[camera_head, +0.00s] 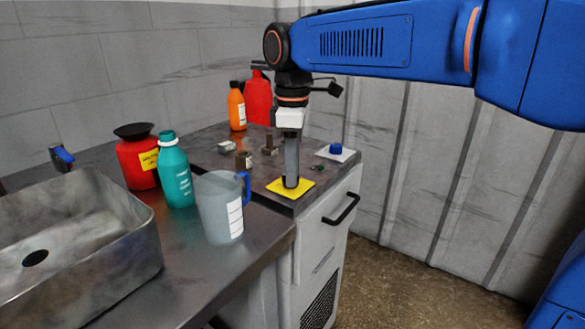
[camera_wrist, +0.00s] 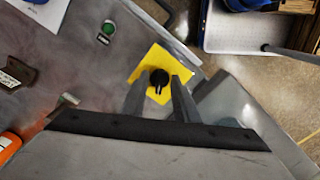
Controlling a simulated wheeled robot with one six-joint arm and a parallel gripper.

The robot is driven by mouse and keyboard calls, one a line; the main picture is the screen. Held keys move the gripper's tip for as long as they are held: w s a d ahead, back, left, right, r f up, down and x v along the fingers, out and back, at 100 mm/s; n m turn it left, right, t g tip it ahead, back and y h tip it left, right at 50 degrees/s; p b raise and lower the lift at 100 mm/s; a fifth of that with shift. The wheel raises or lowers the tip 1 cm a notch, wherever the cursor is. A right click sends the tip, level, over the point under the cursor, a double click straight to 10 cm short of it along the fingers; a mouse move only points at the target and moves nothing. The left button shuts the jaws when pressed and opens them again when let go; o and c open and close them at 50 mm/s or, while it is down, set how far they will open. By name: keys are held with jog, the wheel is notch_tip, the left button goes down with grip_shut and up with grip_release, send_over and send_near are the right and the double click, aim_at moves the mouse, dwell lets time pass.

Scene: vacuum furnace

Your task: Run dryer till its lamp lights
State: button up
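A yellow square plate (camera_head: 275,189) lies near the front corner of the grey cabinet top, with a round black knob (camera_wrist: 160,77) at its middle in the wrist view. My gripper (camera_head: 291,183) points straight down over the plate and hides the knob in the head view. In the wrist view my gripper (camera_wrist: 160,92) has its fingers apart, one on either side of the knob; I cannot tell whether they touch it. A round green button or lamp (camera_wrist: 107,32) sits beside the plate; I cannot tell whether it is lit. It is small in the head view (camera_head: 317,168).
A blue knob on a white plate (camera_head: 336,149) is at the cabinet's right back. A clear jug (camera_head: 217,215), a teal bottle (camera_head: 176,178) and a red container (camera_head: 138,166) stand at left beside a steel sink (camera_head: 150,240). A black handle (camera_head: 343,208) sticks out in front.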

grip_shut()
jog(key=shift+m, duration=0.3)
jog(key=m, duration=0.5)
jog(key=shift+s, duration=0.1)
jog(key=m, duration=0.6)
jog(key=shift+a, duration=0.1)
jog(key=shift+m, duration=0.3)
